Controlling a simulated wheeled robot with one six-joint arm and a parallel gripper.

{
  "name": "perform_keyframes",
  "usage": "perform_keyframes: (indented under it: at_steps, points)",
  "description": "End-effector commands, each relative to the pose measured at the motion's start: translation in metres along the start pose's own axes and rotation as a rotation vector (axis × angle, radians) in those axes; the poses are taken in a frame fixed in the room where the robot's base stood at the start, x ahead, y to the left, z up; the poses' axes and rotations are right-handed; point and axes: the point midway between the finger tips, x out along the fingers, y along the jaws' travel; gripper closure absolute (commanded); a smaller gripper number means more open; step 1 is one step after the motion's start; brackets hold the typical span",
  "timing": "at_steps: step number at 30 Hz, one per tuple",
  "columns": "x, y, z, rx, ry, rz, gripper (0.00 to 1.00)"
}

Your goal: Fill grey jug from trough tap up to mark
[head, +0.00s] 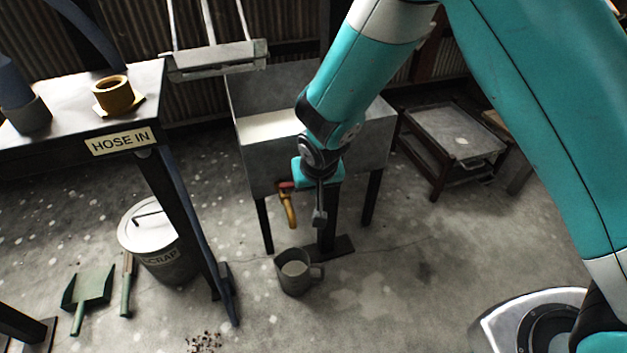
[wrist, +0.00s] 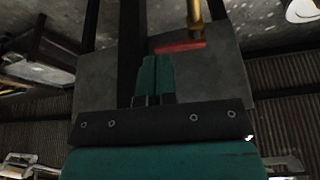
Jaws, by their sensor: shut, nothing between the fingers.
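The grey jug (head: 288,284) stands upright on the floor below the trough, handle to the right; a paler patch shows inside, and I cannot make out its level or mark. The trough tap (head: 290,210) has a brass spout pointing down and a red handle (head: 285,186). In the wrist view the brass spout (wrist: 194,12) and the red handle (wrist: 180,46) show, the handle lying crosswise just beyond my fingertips. My gripper (head: 320,217) is shut and empty, right of the tap in the head view; its fingers also show in the wrist view (wrist: 156,72). No stream is visible.
The grey metal trough (head: 372,150) stands on dark legs. Left are a table with a HOSE IN sign (head: 122,141), a SCRAP bin (head: 165,260), a green dustpan (head: 88,288) and a brush (head: 127,285). A low cart (head: 455,135) stands right. Floor right of the jug is clear.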

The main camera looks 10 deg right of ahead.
Motion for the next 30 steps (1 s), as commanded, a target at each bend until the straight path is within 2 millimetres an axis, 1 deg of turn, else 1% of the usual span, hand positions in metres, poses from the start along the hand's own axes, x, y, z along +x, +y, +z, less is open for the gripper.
perform_keyframes:
  at_steps: [1, 6, 10, 12, 15, 18, 22, 30]
  points:
    - [0.016, 0.000, 0.002, 0.001, -0.001, 0.001, 1.00]
    - [0.055, 0.000, 0.003, -0.001, -0.002, 0.001, 1.00]
    - [0.080, 0.000, 0.002, 0.000, -0.001, 0.001, 1.00]
    - [0.082, 0.000, -0.012, 0.002, 0.004, -0.002, 1.00]
    - [0.086, -0.001, -0.024, 0.001, 0.003, -0.002, 1.00]
    - [0.088, -0.001, -0.032, -0.001, 0.001, -0.001, 1.00]
    - [0.089, -0.001, -0.037, -0.002, 0.000, -0.001, 1.00]
    - [0.088, 0.000, -0.037, -0.002, -0.001, -0.001, 1.00]
